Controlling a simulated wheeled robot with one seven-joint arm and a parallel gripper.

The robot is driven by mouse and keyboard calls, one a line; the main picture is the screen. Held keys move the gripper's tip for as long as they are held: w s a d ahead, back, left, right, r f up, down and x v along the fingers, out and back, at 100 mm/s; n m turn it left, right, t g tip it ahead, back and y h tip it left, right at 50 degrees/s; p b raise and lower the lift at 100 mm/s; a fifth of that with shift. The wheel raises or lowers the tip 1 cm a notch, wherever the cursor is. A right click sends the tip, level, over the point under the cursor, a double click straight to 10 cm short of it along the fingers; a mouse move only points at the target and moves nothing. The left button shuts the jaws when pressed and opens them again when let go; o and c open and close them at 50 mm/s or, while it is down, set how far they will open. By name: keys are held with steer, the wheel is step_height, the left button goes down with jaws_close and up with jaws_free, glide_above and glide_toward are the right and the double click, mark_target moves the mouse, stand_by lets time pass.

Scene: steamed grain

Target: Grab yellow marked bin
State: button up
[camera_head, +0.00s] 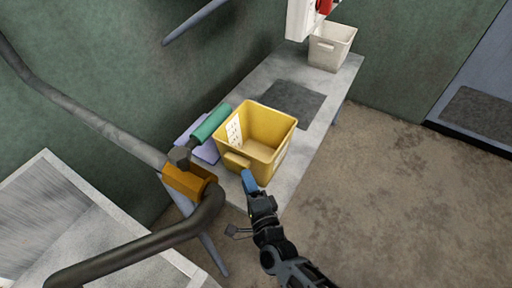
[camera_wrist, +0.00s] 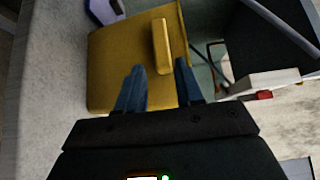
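The yellow bin (camera_head: 262,143) stands upright on a grey bench, open at the top, with a white label on its inner left wall and a handle on its near side. In the wrist view the bin's yellow side (camera_wrist: 120,52) fills the upper middle, with the raised handle bar (camera_wrist: 161,46) just beyond my fingertips. My gripper (camera_head: 248,180) is at the bin's near side, close to the handle. In the wrist view my gripper (camera_wrist: 158,78) has its two blue fingers apart with nothing between them. Whether a finger touches the bin I cannot tell.
The grey bench (camera_head: 333,96) carries a dark mat (camera_head: 291,97) behind the bin and a white bin (camera_head: 331,46) at its far end. A green cylinder (camera_head: 211,123) and a purple item (camera_head: 207,152) lie left of the yellow bin. A pipe with an orange fitting (camera_head: 188,181) stands at left. Floor at right is clear.

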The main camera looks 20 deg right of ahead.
mark_target(242, 167)
steer(key=shift+w+d+r, duration=0.1)
steer(key=shift+w+r, duration=0.05)
steer(key=shift+w, duration=2.2)
steer(key=shift+c, duration=0.4)
jaws_close()
